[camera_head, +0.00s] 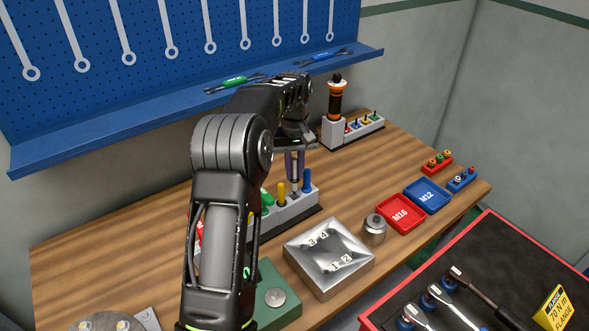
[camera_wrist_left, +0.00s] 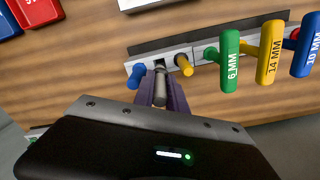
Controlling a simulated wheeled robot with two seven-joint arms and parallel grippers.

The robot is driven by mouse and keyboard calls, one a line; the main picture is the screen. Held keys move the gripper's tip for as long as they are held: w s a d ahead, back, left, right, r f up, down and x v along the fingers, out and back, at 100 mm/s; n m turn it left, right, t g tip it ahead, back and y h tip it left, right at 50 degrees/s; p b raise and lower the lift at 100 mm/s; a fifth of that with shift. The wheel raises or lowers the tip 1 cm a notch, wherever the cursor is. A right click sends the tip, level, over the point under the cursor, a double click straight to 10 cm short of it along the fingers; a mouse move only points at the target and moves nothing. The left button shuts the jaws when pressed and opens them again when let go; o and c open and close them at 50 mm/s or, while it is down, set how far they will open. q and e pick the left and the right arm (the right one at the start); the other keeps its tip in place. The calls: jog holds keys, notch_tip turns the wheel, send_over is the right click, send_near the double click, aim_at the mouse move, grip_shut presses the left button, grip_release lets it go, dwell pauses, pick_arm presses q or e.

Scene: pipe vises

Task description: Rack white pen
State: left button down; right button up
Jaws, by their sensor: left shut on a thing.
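My left gripper (camera_head: 295,168) is shut on a slim grey-white pen, which also shows between the purple fingers in the left wrist view (camera_wrist_left: 160,90). The pen is held roughly upright over the grey rack (camera_head: 293,212), between a blue pen (camera_head: 307,180) and a yellow pen (camera_head: 281,192). In the left wrist view the pen's end is at a rack slot between the blue pen (camera_wrist_left: 133,77) and the yellow pen (camera_wrist_left: 184,65). I cannot tell how deep it sits. My right gripper is not in view.
T-handle keys, green (camera_wrist_left: 230,62), yellow (camera_wrist_left: 270,55) and blue (camera_wrist_left: 306,50), stand farther along the rack. A metal block (camera_head: 330,258), a small metal cylinder (camera_head: 374,228) and red (camera_head: 401,214) and blue (camera_head: 427,195) trays lie nearby. A screwdriver stand (camera_head: 334,132) is behind.

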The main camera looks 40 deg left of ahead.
pick_arm(q)
jog(key=shift+f+b, duration=1.95)
jog(key=shift+f, duration=1.35)
dwell(1.4)
jog(key=shift+f, duration=0.1)
dwell(0.7)
jog(key=c, duration=1.3)
grip_release()
notch_tip(320, 180, up, 8)
jog(key=shift+f+b, duration=0.1)
jog(key=shift+b, duration=0.3)
